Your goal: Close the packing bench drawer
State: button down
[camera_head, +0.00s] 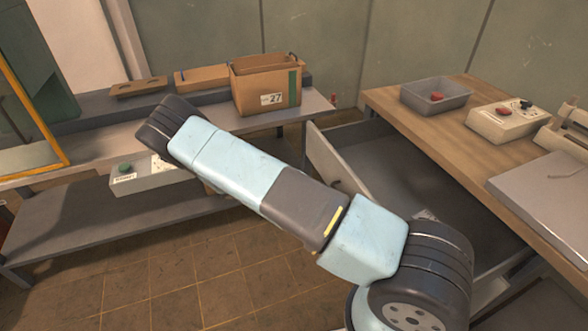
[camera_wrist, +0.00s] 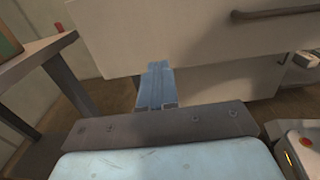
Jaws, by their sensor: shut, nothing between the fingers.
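The packing bench (camera_head: 440,122) stands at the right in the head view. Its drawer (camera_head: 385,165) is pulled out to the left, with the grey interior showing and the pale front panel (camera_head: 328,160) standing clear of the bench. My arm crosses in front of part of the drawer. In the wrist view the drawer front (camera_wrist: 185,38) fills the upper middle, with a dark bar handle (camera_wrist: 285,13) at the upper right. My gripper (camera_wrist: 157,67) is shut and empty, its blue fingers pointing at the panel's lower edge. I cannot tell whether they touch. The head view does not show the fingers.
On the bench are a grey bin (camera_head: 437,97) with a red item, a control box (camera_head: 505,121) and a flat grey lid (camera_head: 545,195). A shelf table (camera_head: 100,215) at the left bears a cardboard box (camera_head: 265,87). Tiled floor (camera_head: 235,280) is open between them.

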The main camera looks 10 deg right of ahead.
aim_at(322, 161)
jog(key=d, duration=0.3)
jog(key=w+d, duration=0.1)
jog(key=d, duration=0.3)
jog(key=w+d, duration=0.1)
jog(key=d, duration=0.3)
jog(key=shift+d, duration=0.25)
jog(key=shift+w+d, duration=0.15)
jog(key=shift+d, duration=0.2)
jog(key=shift+d, duration=0.1)
